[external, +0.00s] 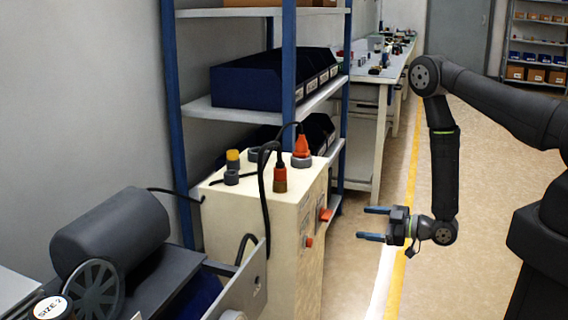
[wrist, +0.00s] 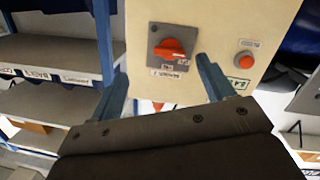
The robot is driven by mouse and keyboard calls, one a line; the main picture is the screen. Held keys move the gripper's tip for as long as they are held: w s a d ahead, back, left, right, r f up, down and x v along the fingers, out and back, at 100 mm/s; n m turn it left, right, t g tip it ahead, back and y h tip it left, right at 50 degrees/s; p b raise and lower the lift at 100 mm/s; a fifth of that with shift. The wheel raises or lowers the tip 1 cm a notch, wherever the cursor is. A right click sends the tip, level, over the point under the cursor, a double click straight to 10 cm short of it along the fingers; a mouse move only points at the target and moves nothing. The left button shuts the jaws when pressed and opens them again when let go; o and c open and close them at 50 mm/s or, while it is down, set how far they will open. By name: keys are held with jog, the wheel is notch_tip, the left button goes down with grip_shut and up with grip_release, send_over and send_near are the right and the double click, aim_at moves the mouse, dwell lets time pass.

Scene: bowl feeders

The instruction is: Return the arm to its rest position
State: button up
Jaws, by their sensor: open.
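My gripper (external: 372,224) is open and empty, with its two blue fingers pointing left in the external view. It hangs low from my bent arm, to the right of a cream control cabinet (external: 240,237) and apart from it in the picture. In the wrist view the open fingers of my gripper (wrist: 162,85) frame the cabinet's front face (wrist: 213,22). That face carries a red rotary switch (wrist: 170,48) on a grey plate and a red push button (wrist: 243,60). Nothing is between the fingers.
A blue-post shelf (external: 290,70) with dark bins (external: 262,86) stands behind the cabinet. A grey motor (external: 112,232) sits at the lower left. A workbench (external: 378,72) is at the back. The floor (external: 480,185) near my arm is clear, with a yellow line.

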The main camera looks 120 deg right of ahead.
jog(key=w+d+r+n+g, duration=0.1)
jog(key=w+d+n+g, duration=0.1)
jog(key=w, duration=0.4)
jog(key=shift+w+d+n+h, duration=0.35)
jog(key=shift+d+n, duration=0.55)
jog(key=shift+d, duration=0.4)
jog(key=shift+r, duration=0.1)
jog(key=o, duration=0.6)
jog(key=shift+c, duration=0.2)
jog(key=a+r+m+g+y, duration=0.1)
jog(key=a+r+m, duration=0.3)
jog(key=r, duration=0.9)
jog(key=a+r+m+g+y, duration=0.15)
jog(key=r+m, duration=0.45)
jog(key=r, duration=0.7)
jog(key=x, duration=0.9)
jog(key=shift+s+h, duration=0.25)
jog(key=shift+h, duration=0.05)
